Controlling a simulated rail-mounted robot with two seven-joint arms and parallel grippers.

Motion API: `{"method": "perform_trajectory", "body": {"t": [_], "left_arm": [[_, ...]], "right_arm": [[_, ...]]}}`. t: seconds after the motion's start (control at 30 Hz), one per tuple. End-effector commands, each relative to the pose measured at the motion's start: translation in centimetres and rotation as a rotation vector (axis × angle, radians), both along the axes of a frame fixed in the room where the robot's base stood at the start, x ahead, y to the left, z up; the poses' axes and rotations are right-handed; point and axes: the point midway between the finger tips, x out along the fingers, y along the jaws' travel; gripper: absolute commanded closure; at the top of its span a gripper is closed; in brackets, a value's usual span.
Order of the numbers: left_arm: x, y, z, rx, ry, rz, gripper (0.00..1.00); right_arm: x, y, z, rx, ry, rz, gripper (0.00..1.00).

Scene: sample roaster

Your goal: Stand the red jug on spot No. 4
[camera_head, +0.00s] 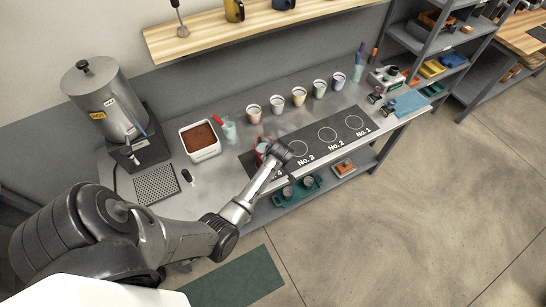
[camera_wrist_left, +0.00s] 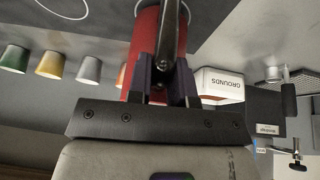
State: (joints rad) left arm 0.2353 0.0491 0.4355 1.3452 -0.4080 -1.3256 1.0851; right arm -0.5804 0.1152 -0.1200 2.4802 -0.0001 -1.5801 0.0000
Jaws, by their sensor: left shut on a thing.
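The red jug (camera_head: 261,156) is at the left end of the dark mat (camera_head: 313,142), by the partly covered No. 4 label. My left gripper (camera_head: 270,152) is at the jug in the head view. In the left wrist view, the fingers of my left gripper (camera_wrist_left: 165,88) are shut on the red jug (camera_wrist_left: 143,48), which looks upright. My gripper and arm hide most of the No. 4 spot, so I cannot tell whether the jug touches the mat or is inside the ring. The rings No. 3, No. 2 and No. 1 are empty. My right gripper is not in view.
Several cups (camera_head: 298,96) stand in a row behind the mat. A grounds box (camera_head: 200,140) and a clear blue-tinted cup (camera_head: 229,128) stand to the left. A metal urn (camera_head: 103,98) is further left. Scales and a blue cloth (camera_head: 410,103) lie at the right.

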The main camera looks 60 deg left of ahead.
Motion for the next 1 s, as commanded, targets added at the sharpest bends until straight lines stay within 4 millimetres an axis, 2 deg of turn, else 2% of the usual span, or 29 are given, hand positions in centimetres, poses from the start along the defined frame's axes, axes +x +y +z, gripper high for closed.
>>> {"method": "perform_trajectory", "body": {"t": [0.2, 0.6, 0.63, 0.9, 1.0], "left_arm": [[0.1, 0.1, -1.0, 0.004, -0.004, -0.001, 1.00], [0.1, 0.1, -1.3, 0.003, -0.004, -0.001, 1.00], [0.0, 0.0, -1.5, 0.000, -0.001, 0.000, 0.79], [0.0, 0.0, -1.4, 0.000, -0.001, 0.000, 0.54], [0.0, 0.0, -1.4, 0.001, -0.001, 0.000, 0.54]], "right_arm": [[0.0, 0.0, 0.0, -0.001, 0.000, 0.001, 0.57], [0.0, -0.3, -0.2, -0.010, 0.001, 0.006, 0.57], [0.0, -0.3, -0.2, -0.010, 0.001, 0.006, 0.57], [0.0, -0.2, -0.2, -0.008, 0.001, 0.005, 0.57], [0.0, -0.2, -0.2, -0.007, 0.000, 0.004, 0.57]]}}
